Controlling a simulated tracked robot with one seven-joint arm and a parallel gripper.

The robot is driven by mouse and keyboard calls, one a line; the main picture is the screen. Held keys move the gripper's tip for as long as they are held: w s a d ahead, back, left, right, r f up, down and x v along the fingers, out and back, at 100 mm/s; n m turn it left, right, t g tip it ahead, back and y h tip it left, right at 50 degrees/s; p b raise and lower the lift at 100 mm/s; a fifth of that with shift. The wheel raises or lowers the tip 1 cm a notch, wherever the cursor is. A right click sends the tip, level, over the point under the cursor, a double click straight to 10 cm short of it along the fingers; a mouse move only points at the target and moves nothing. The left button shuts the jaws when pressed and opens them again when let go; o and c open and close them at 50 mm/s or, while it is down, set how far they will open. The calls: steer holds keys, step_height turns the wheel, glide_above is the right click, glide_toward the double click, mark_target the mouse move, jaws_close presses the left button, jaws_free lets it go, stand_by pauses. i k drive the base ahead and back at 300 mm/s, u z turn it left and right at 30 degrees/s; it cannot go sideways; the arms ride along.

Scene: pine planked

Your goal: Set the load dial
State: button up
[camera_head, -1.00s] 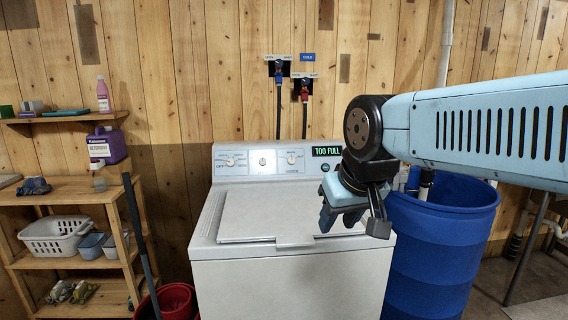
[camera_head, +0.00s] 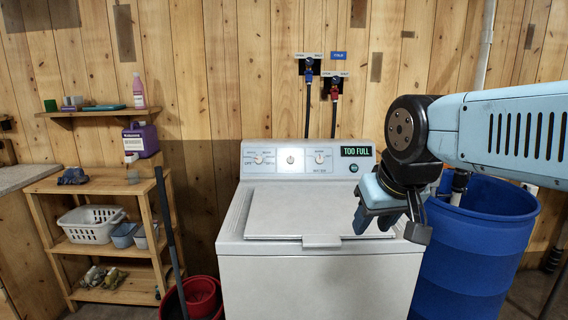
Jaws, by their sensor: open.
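A white top-loading washer (camera_head: 320,275) stands against the plank wall with its lid (camera_head: 300,212) closed. Its back panel carries three round dials: a left dial (camera_head: 258,159), a middle dial (camera_head: 290,159) and a right dial (camera_head: 320,158). The panel lettering is too small to read surely, so I cannot tell which one is the load dial. My gripper (camera_head: 388,226) is open and empty above the right part of the lid, in front of the panel and apart from the dials.
A blue barrel (camera_head: 475,255) stands right of the washer. Water taps (camera_head: 308,72) with hoses are on the wall behind. A wooden shelf unit (camera_head: 100,188) with a white basket (camera_head: 88,224), a purple jug (camera_head: 141,140) and a red bucket (camera_head: 202,296) are on the left.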

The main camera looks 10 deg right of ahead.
mark_target(290, 159)
steer(key=k, duration=1.2)
steer(key=z, duration=0.55)
steer(key=i, duration=1.9)
steer(key=z, duration=0.2)
